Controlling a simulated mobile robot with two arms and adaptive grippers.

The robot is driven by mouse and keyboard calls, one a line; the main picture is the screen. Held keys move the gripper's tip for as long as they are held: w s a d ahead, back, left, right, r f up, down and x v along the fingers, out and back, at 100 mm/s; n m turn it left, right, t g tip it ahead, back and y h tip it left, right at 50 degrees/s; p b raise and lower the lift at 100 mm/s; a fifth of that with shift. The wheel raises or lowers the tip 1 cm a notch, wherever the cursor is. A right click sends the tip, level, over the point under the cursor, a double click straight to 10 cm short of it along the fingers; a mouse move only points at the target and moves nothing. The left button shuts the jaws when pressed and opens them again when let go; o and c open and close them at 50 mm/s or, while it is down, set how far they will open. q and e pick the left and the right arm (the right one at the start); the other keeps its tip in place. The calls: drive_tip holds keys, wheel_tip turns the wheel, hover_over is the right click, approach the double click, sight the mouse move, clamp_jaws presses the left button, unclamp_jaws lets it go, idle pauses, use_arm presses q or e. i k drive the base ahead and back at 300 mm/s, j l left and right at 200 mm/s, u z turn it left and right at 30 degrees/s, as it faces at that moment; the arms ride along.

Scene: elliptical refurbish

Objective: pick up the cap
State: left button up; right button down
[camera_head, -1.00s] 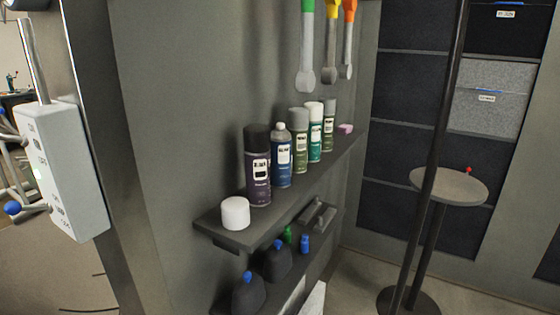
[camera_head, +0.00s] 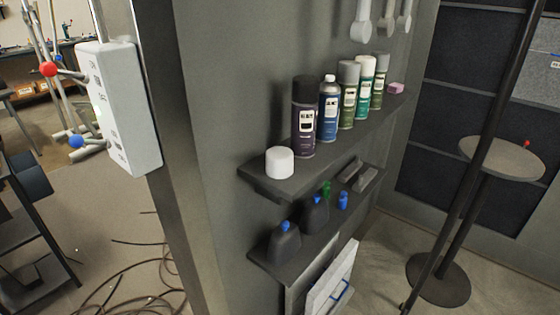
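A white round cap (camera_head: 280,162) sits upright at the near left end of the upper dark wall shelf (camera_head: 268,186). It stands apart from the spray cans, just left of the dark purple can (camera_head: 304,118). Neither of my grippers shows in the head view.
Several spray cans, such as the blue one (camera_head: 328,110), line the upper shelf, with a pink block (camera_head: 396,88) at its far end. Dark bottles (camera_head: 284,246) stand on the lower shelf. A switch box (camera_head: 118,105) hangs at left. A round table (camera_head: 502,158) and a pole stand at right.

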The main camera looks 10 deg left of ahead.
sight(279, 160)
drive_tip(key=l+u, duration=0.3)
drive_tip(key=l, duration=0.35)
drive_tip(key=l+u, duration=0.25)
drive_tip(key=l, duration=0.4)
drive_tip(key=k+l+u, duration=0.1)
drive_tip(key=l+u, duration=0.2)
drive_tip(key=l, duration=0.3)
